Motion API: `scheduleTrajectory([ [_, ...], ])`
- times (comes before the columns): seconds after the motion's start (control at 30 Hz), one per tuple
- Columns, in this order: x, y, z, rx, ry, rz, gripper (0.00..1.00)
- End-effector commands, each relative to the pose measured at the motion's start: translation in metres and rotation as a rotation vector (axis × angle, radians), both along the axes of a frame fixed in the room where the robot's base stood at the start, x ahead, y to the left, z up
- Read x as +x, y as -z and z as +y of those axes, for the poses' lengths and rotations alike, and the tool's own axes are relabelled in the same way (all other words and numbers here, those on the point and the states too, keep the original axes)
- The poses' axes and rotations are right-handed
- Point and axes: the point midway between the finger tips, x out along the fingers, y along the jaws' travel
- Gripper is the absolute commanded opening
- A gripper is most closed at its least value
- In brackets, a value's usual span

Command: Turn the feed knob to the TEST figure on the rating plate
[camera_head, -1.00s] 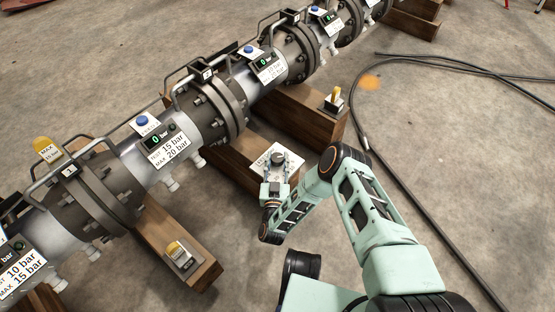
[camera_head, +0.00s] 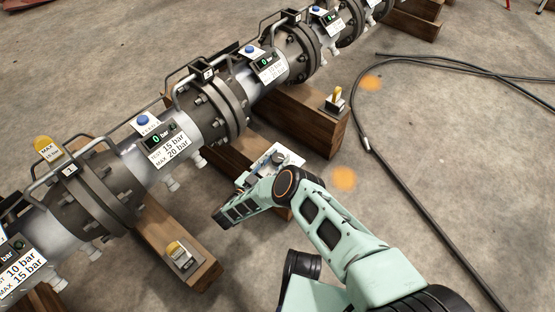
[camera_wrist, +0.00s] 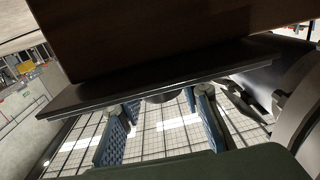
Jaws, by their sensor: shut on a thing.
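The feed knob (camera_head: 279,158) is a small dark round knob on a white panel (camera_head: 257,165), mounted on a wooden block beside the pipe. My gripper (camera_wrist: 160,100) is shut on the knob, its blue-padded fingers on either side of it. In the wrist view the knob shows only as a dark underside (camera_wrist: 160,97) below the panel's edge. My arm covers much of the panel in the head view, so the knob's pointer and scale cannot be read. The nearest rating plate (camera_head: 170,151) reads TEST 15 bar, MAX 20 bar. The display (camera_head: 158,140) above it reads 0.
Another rating plate (camera_head: 22,276) reads TEST 10 bar, MAX 15 bar. Yellow-handled units sit on neighbouring blocks (camera_head: 180,256) (camera_head: 335,100). A black hose (camera_head: 402,200) crosses the open floor at right.

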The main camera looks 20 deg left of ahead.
Motion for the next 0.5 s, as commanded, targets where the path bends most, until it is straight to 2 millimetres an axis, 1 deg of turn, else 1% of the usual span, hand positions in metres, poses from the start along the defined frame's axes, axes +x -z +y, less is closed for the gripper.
scheduleTrajectory([
  [0.47, 0.0027, -0.0021, -0.0003, 0.001, 0.013, -0.006, 0.08],
  [0.5, 0.0027, -0.0021, -0.0003, 0.001, 0.012, -0.006, 0.35],
])
